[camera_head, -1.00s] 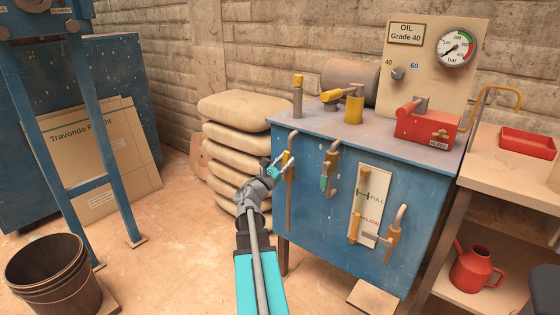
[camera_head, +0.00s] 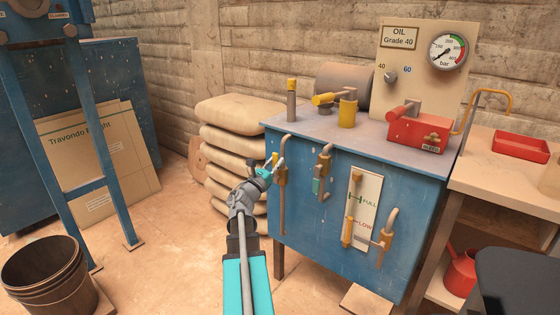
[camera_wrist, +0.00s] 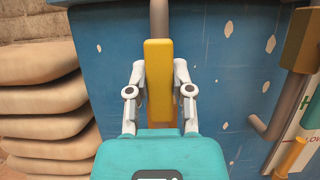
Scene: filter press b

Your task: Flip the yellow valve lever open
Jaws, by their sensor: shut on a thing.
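The yellow valve lever (camera_wrist: 158,75) stands upright on a grey vertical pipe at the front of the blue tank, in the middle of the wrist view. In the head view the lever (camera_head: 281,175) is small and partly hidden by my gripper. My gripper (camera_wrist: 159,92) has one finger on each side of the lever and is shut on it, around its lower part. In the head view my gripper (camera_head: 277,166) reaches the lever from the lower left.
A second pipe with a valve (camera_head: 319,176) and a level gauge board (camera_head: 362,203) are on the tank front to the right. Stacked sacks (camera_head: 235,145) stand close on the left. A red box (camera_head: 419,132) sits on the tank top. Open floor lies at left.

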